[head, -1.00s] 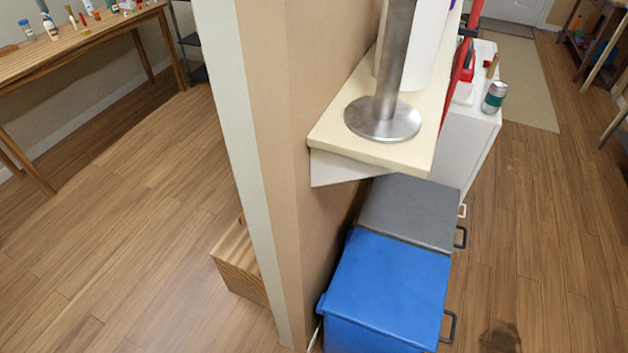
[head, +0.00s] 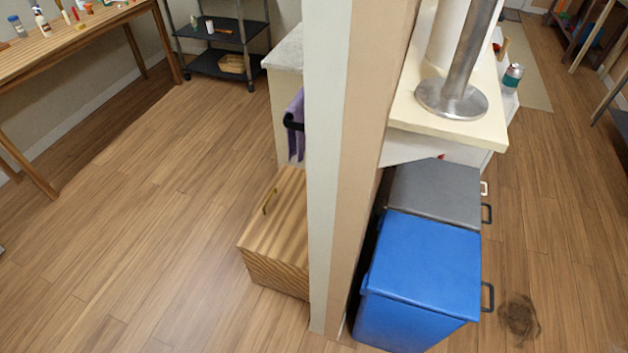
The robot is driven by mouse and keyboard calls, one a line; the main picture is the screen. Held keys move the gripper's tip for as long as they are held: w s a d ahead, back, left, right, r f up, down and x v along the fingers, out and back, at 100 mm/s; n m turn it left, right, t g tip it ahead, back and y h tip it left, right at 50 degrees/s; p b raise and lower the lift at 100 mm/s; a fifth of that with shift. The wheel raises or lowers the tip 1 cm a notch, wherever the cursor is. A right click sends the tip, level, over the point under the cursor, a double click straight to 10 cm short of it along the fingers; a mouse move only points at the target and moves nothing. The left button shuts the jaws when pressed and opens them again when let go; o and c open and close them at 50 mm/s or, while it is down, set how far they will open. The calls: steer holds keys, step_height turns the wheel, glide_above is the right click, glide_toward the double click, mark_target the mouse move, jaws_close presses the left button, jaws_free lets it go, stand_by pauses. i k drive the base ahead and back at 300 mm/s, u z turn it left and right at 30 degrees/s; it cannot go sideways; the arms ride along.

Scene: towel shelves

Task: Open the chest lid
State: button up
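A wooden chest (head: 275,240) with striped grain stands on the floor left of the partition wall, in the head view. Its lid is shut. A small brass-coloured handle (head: 270,200) sits near the lid's left edge. The wall hides the chest's right part. My gripper is not in view.
The partition wall end (head: 340,180) stands between the chest and a blue bin (head: 425,265) and grey bin (head: 435,192). A purple towel (head: 296,125) hangs behind the chest. A wooden table (head: 85,45) and black cart (head: 225,45) stand at the back left. Floor left of the chest is clear.

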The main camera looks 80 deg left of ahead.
mark_target(277, 230)
steer(key=u, duration=4.35)
steer(key=i, duration=2)
steer(key=z, duration=1.85)
steer(key=i, duration=0.4)
steer(key=z, duration=0.1)
